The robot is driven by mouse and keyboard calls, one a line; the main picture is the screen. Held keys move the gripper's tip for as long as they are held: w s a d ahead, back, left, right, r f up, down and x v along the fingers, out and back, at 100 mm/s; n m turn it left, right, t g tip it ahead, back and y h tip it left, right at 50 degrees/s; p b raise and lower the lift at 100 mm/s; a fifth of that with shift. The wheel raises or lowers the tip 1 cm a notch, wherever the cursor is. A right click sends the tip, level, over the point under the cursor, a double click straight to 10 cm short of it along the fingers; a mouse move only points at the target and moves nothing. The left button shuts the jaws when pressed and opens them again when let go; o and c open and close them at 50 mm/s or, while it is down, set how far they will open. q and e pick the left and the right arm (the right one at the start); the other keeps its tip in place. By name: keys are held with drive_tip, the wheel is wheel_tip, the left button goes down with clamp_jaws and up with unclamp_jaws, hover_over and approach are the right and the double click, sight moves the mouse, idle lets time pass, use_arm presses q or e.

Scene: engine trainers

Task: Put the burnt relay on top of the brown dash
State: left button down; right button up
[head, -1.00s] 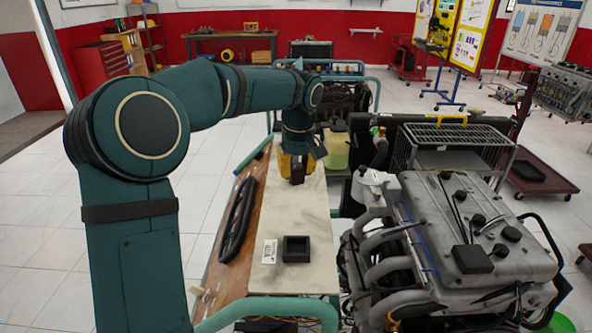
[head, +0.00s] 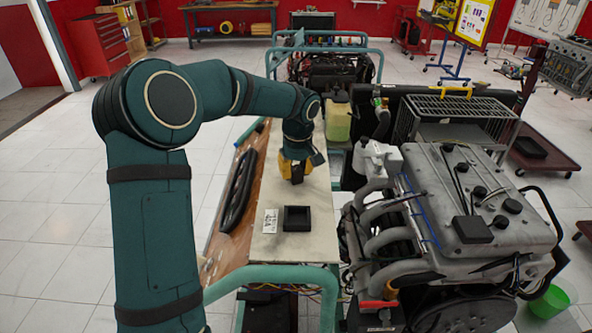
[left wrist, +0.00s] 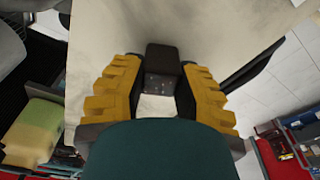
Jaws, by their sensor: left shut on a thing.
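My left gripper (head: 295,168) has yellow fingers and points down over the pale board of the bench. It is shut on a small black block, which I take to be the relay (left wrist: 162,62); it shows between the fingertips in the left wrist view. In the head view the block is a small dark shape under the fingers. A brown wooden surface (head: 217,250), perhaps the brown dash, runs along the left of the board, with a long dark part (head: 238,190) on it. My right gripper is not in view.
A square black open tray (head: 297,218) lies on the pale board (head: 285,245), nearer than the gripper, beside a white label (head: 270,221). A large engine trainer (head: 455,210) stands close on the right. A yellowish container (head: 338,120) stands behind the gripper.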

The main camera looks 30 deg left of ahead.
sight(298, 171)
use_arm(q)
drive_tip(key=shift+r, duration=0.1)
drive_tip(key=c, duration=0.8)
unclamp_jaws()
drive_tip(key=shift+f, duration=0.2)
drive_tip(key=shift+r, duration=0.15)
drive_tip(key=shift+r, duration=0.3)
drive_tip(key=r, duration=0.3)
drive_tip(key=r+p, duration=0.1)
drive_tip(key=r, duration=0.3)
drive_tip(key=s+d+r, duration=0.1)
drive_tip(key=r, duration=0.3)
drive_tip(key=shift+d+r+p, duration=0.1)
drive_tip(key=shift+r+p, duration=0.1)
drive_tip(key=shift+p, duration=0.1)
